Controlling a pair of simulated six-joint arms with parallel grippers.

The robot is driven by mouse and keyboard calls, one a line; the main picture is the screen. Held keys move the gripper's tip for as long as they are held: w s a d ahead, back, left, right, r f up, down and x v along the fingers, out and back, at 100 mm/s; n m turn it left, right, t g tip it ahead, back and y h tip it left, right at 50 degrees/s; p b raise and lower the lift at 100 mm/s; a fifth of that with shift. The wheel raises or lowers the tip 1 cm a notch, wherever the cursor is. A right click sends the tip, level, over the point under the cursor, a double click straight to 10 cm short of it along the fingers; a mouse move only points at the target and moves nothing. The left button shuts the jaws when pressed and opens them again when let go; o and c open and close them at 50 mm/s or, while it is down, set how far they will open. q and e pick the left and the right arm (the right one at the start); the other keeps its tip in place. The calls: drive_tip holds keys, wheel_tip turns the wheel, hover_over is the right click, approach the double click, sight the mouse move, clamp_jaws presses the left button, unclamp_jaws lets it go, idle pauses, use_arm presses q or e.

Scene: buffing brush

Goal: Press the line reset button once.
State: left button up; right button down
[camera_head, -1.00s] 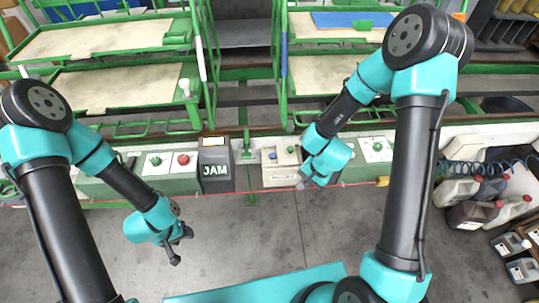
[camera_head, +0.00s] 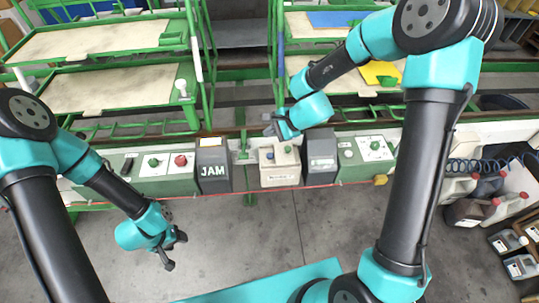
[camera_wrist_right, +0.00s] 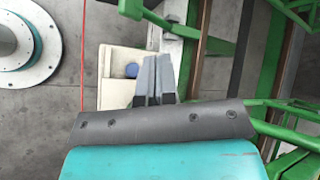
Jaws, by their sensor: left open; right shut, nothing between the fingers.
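A beige box (camera_head: 281,176) stands mid-way along the green console, with a green button and a blue button on top. Its label is too small to read, so I cannot tell if either is the line reset button. The box (camera_wrist_right: 112,92) and its blue button (camera_wrist_right: 131,70) also show in the right wrist view. My right gripper (camera_head: 269,124) is shut and empty, over the back of the box. In its wrist view, the closed fingertips (camera_wrist_right: 153,62) are just right of the blue button, apparently apart from it. My left gripper (camera_head: 175,252) is open and empty over the floor.
A dark box marked JAM (camera_head: 213,172) stands left of the beige box, and a grey box (camera_head: 321,165) stands right. A panel with a red button (camera_head: 181,160) lies further left. Green racks (camera_head: 110,90) rise behind.

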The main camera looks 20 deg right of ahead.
sight(270, 156)
drive_tip(key=shift+f, duration=0.1)
drive_tip(key=shift+f, duration=4.35)
drive_tip(key=shift+f, duration=0.1)
drive_tip(key=shift+f, duration=0.3)
